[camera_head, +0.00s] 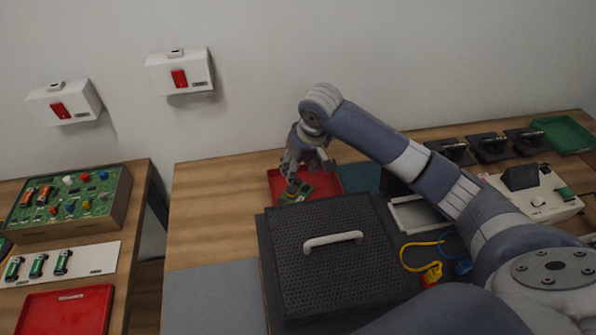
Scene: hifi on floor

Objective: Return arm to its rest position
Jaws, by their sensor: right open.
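My right arm comes in from the lower right and reaches over the table to the back. My right gripper (305,169) is open and points down over a red tray (327,181) behind the black box. A green circuit board (297,190) lies at the tray, just below the fingers. I cannot tell whether the fingers touch the board. My left gripper is not in view.
A black perforated box (330,270) with a light handle (333,240) stands in front of the red tray. Yellow and blue cables (432,268) lie to its right, near a white device (540,199). Black fixtures (490,148) and a green tray (565,134) stand back right. A gap separates the left table (135,220).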

